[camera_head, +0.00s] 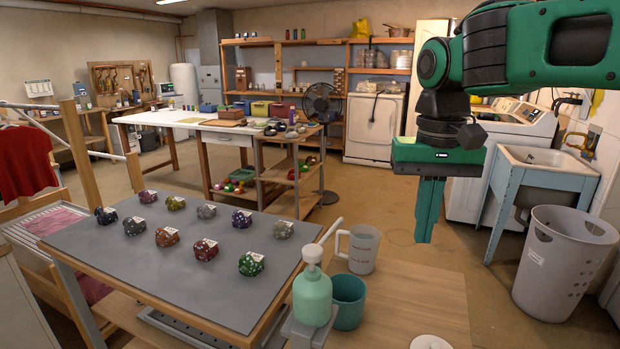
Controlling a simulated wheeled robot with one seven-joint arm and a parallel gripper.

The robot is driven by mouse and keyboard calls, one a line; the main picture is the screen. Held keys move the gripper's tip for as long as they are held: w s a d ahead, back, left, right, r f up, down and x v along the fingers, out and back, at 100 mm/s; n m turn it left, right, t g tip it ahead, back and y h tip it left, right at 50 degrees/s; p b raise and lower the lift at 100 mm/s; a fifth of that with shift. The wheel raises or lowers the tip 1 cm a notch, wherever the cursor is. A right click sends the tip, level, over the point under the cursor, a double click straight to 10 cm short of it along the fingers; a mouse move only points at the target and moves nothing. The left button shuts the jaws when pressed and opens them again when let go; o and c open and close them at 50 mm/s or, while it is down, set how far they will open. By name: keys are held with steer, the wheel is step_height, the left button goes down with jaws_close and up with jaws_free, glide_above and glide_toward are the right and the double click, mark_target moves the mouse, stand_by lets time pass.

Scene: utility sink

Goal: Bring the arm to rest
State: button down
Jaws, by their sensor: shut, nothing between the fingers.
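My gripper (429,238) hangs from the green and black arm at the upper right, fingers pointing down. The green fingers are together with nothing between them. It is in the air over the right part of the wooden worktop (428,300), to the right of the white measuring jug (361,249). The arm reaches in from the right edge, its elbow bent high.
A teal pump bottle (312,294) and a teal cup (348,303) stand near the jug. Several colored stones lie on a grey mat (190,275) at left. A utility sink (545,172) and a grey basket (563,265) stand at right. Open floor lies beyond the worktop.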

steer(key=s+d+f+m, duration=0.1)
steer(key=s+d+f, duration=0.3)
steer(key=d, duration=0.3)
steer(key=s+d+f+m, duration=0.2)
steer(key=s+d+f, duration=0.15)
steer(key=d, duration=0.35)
steer(key=s+d+f+m, duration=0.2)
steer(key=s+d+f, duration=0.5)
steer(key=s+f, duration=0.2)
steer(key=shift+s+d, duration=0.2)
steer(key=shift+s, duration=0.85)
steer(key=shift+w+f, duration=0.3)
steer(key=shift+w, duration=0.35)
